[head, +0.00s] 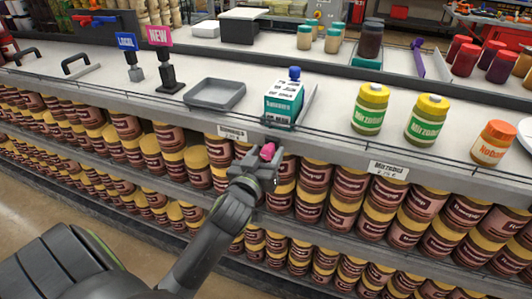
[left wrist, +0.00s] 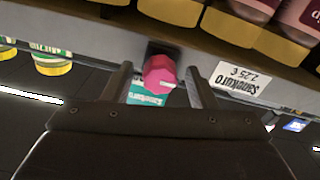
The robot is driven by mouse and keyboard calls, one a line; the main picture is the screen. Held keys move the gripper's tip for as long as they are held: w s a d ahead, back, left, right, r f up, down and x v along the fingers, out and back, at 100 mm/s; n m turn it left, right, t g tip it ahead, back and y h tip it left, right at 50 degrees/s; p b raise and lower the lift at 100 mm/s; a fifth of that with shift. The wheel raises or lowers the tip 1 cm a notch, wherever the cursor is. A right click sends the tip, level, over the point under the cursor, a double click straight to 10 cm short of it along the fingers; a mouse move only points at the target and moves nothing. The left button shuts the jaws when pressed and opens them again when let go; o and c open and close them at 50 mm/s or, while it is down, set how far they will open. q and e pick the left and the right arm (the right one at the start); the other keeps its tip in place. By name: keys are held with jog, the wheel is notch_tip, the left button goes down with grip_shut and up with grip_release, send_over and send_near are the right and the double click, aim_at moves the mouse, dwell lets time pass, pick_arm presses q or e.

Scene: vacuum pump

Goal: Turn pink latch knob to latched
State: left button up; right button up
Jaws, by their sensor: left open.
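The pink latch knob (head: 268,151) is on the front edge of the counter, below a teal and white carton (head: 284,100) with a blue cap. In the left wrist view the faceted pink knob (left wrist: 160,74), with a pale mark on its face, sits on a dark mount. My left gripper (head: 262,160) is at the knob. Its two fingers (left wrist: 160,84) are open, one on each side of the knob, with gaps visible between them and it. Whether the fingertips touch it cannot be told. My right gripper is not in view.
A grey tray (head: 216,94) is left of the carton. Yellow-lidded jars (head: 370,108) stand to the right on the counter. Shelves of brown jars (head: 313,178) lie below the counter edge. A price tag (left wrist: 235,79) is beside the knob.

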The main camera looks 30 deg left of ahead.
pick_arm(q)
jog(key=shift+w, duration=0.1)
jog(key=shift+c, duration=0.4)
jog(key=c, duration=0.9)
jog(key=m+p, duration=0.3)
jog(key=shift+r, duration=0.15)
jog(key=m+p, duration=0.3)
jog(key=m, duration=0.2)
jog(key=m+p, duration=0.3)
jog(key=m, duration=0.2)
jog(key=shift+d, duration=0.1)
jog(key=shift+f+m+p, duration=0.15)
jog(key=shift+m+p, duration=0.4)
jog(key=shift+m, duration=0.7)
jog(key=shift+f+m+p, duration=0.1)
jog(key=shift+m+p, duration=0.45)
jog(key=shift+m, duration=0.7)
